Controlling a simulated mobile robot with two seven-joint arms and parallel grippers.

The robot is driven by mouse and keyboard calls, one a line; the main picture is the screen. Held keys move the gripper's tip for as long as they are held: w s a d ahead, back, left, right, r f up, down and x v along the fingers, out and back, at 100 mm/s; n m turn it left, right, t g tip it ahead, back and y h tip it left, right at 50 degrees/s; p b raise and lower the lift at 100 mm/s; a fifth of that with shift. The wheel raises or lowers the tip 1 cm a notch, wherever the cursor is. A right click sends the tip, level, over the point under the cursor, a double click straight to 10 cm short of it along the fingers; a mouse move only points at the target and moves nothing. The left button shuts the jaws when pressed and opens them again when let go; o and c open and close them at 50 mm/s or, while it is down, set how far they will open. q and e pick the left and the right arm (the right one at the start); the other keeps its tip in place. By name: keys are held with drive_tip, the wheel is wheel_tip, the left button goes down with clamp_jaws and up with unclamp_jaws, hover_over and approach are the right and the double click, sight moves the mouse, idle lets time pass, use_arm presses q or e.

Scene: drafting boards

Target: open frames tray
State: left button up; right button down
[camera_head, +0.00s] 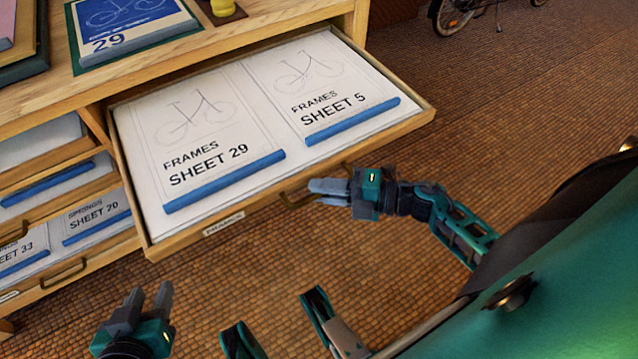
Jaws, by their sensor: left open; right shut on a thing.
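The frames tray (393,133) is a wooden drawer pulled well out of the cabinet. It holds two white sheets marked FRAMES, sheet 29 (215,143) and sheet 5 (318,84), each with a blue strip along its front edge. A label (223,224) is on the tray's front. My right gripper (314,188) is shut on the tray's handle (290,202) at the middle of the front, and its fingers hide part of the handle. My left gripper (148,299) is open and empty, low in the view, apart from the tray.
Lower trays on the left hold sheets, one marked SPRINGS sheet 20 (98,216); the bottom one has a handle (64,273) and is also partly out. The wooden cabinet top (180,60) carries a blue sheet 29 (130,25) and a yellow object (222,7). A bicycle (455,14) stands far back.

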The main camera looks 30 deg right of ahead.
use_arm(q)
drive_tip(key=shift+d, duration=0.1)
use_arm(e)
drive_tip(key=shift+d+f, duration=0.1)
drive_tip(key=c, duration=1.2)
unclamp_jaws()
use_arm(q)
drive_tip(key=shift+s+a+r+p, duration=0.1)
drive_tip(key=shift+a+r+p, duration=0.25)
drive_tip(key=shift+p, duration=0.5)
use_arm(e)
drive_tip(key=v, duration=1.3)
